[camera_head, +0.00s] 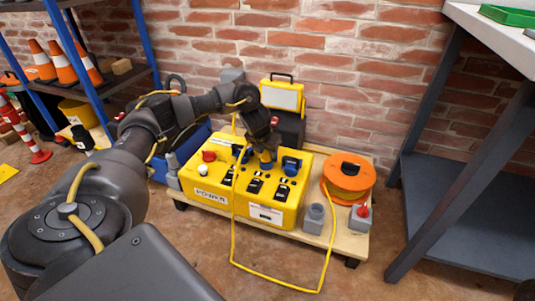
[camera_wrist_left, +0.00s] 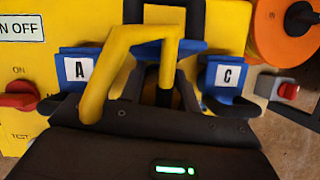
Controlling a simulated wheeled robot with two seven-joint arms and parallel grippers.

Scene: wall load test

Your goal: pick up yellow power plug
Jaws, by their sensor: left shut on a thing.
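The yellow power box (camera_head: 217,187) sits on a low wooden pallet, with several blue-covered sockets on top. My left gripper (camera_head: 268,150) is over the middle socket, pointing down. It is shut on the yellow power plug, whose thick bent yellow part (camera_wrist_left: 118,65) shows in the left wrist view between the blue covers labelled A (camera_wrist_left: 80,70) and C (camera_wrist_left: 227,75). The fingers and the plug's lower end are mostly hidden, so I cannot tell whether it is still seated. A yellow cable (camera_head: 233,235) hangs over the box front. My right gripper is not in view.
An orange cable reel (camera_head: 349,177) and grey sockets (camera_head: 314,218) stand right of the box on the pallet (camera_head: 335,245). A yellow work light (camera_head: 283,96) stands behind. A blue-post shelf is left, a grey workbench (camera_head: 470,217) right. Floor in front is clear.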

